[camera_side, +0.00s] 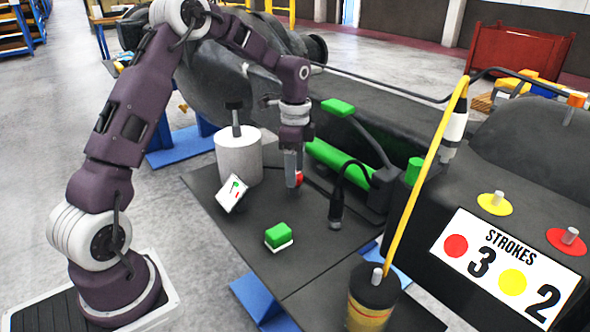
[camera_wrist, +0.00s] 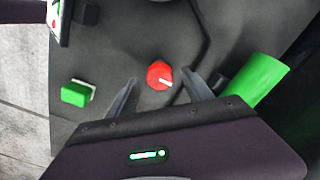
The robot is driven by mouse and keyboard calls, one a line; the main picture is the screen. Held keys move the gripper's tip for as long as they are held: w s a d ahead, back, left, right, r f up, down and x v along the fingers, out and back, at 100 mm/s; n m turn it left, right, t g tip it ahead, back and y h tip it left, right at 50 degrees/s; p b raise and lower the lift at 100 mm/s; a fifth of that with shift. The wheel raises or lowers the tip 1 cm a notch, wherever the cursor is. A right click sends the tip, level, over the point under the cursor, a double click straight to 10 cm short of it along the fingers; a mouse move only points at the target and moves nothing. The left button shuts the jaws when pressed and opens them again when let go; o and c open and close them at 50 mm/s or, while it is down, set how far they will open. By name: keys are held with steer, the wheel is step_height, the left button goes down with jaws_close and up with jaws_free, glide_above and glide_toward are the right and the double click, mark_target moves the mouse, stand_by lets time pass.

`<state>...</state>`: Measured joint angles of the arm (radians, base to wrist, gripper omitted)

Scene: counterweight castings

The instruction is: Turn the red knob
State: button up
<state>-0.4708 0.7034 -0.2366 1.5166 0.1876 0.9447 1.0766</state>
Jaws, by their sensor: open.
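The red knob (camera_wrist: 159,75) is round with a white mark on its top, in the middle of the wrist view. It shows in the side view (camera_side: 299,177) as a small red patch partly hidden by my finger. My gripper (camera_wrist: 160,79) is open, one fingertip to the left of the knob and one to the right, with a gap on both sides. In the side view my gripper (camera_side: 294,172) points down at the dark panel, right at the knob. Whether the fingertips are above the knob or level with it is hard to tell.
A green block (camera_side: 278,235) sits on the dark tabletop (camera_side: 240,245) near the knob. A tilted small panel (camera_side: 232,194) and a white cylinder (camera_side: 238,155) stand left. A black cable (camera_side: 337,205) and a green cylinder (camera_wrist: 257,78) are close on the right.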

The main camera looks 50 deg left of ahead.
steer(key=shift+f, duration=0.25)
jaws_close()
